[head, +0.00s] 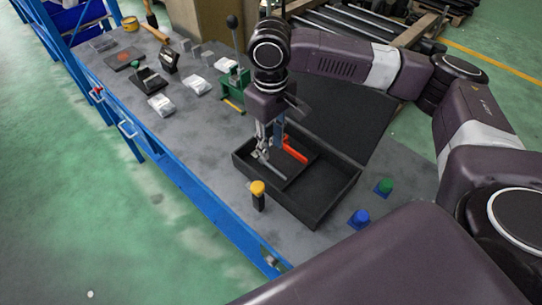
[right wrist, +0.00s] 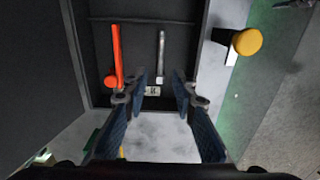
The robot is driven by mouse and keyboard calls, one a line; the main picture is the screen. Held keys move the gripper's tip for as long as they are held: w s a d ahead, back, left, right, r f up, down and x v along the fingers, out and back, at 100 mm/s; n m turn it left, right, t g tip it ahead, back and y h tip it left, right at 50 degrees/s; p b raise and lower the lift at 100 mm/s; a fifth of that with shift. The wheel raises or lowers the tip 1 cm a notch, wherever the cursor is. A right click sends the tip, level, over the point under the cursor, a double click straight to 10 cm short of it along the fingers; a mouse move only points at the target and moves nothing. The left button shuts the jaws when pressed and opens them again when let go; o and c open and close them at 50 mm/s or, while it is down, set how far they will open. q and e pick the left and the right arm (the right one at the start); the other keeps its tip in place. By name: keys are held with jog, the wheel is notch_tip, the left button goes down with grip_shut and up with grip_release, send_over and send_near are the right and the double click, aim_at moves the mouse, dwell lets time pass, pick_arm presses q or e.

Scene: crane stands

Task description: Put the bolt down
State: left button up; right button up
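My right gripper (head: 268,150) points down over the black tray (head: 318,208) in the head view. In the right wrist view its two fingers (right wrist: 160,82) are apart, with nothing gripped between them. A slim grey metal piece (right wrist: 161,55), which may be the bolt, lies in the tray just beyond the fingertips. An orange-red rod with a round end (right wrist: 115,55) lies beside it to the left; it also shows in the head view (head: 294,151). In the head view the fingers partly hide the tray's inside. My left gripper is not in view.
A yellow-topped post (head: 258,190) stands beside the tray's left. A blue knob (head: 359,219) and a green knob (head: 383,187) stand to its right. A green device (head: 233,88) and several small items are farther back. The grey bench (head: 205,140) is clear left of the tray.

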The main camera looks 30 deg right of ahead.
jog(key=shift+r, duration=2.3)
